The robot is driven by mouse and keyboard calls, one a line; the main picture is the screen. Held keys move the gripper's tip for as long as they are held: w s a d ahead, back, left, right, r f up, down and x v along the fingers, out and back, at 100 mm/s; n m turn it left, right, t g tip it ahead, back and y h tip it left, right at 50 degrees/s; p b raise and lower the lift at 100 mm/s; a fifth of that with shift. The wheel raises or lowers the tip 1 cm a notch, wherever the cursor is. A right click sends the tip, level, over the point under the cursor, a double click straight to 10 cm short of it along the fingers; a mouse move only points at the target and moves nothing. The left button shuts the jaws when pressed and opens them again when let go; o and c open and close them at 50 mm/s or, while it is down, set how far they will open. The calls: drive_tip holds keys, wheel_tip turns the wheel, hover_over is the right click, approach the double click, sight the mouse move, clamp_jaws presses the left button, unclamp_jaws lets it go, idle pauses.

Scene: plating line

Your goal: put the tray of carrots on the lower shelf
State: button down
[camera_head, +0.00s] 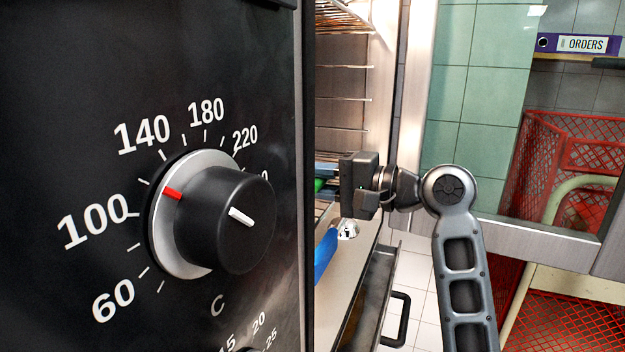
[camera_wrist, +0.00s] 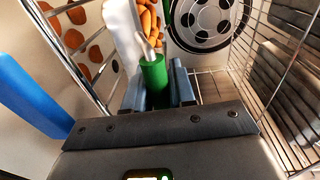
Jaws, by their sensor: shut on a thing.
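In the wrist view my gripper (camera_wrist: 158,88) is shut on a green handle (camera_wrist: 153,72), with one blue-grey finger on each side. Just beyond the handle is a pale tray (camera_wrist: 124,32) with orange carrots (camera_wrist: 148,20) in it. The tray is inside the oven among wire shelves, mostly out of frame. In the head view my gripper also shows (camera_head: 337,184), reaching left into the oven opening. A bit of green shows at its tip, and the oven's dial panel hides the tray. I cannot tell whether the tray rests on a shelf.
A black panel with a temperature dial (camera_head: 225,220) fills the left of the head view. Wire shelves (camera_wrist: 285,75) run close at the right in the wrist view, with a round fan (camera_wrist: 203,18) behind. A blue handle (camera_wrist: 30,95) is at the left, near round orange-brown pieces (camera_wrist: 73,39).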

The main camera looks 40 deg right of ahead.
drive_tip(key=c, duration=0.9)
unclamp_jaws()
drive_tip(key=shift+c, duration=0.2)
drive_tip(key=shift+s, duration=0.1)
drive_tip(key=v, duration=1.1)
drive_tip(key=shift+s+d+b, duration=0.15)
drive_tip(key=shift+s+b, duration=0.15)
drive_tip(key=shift+s, duration=0.1)
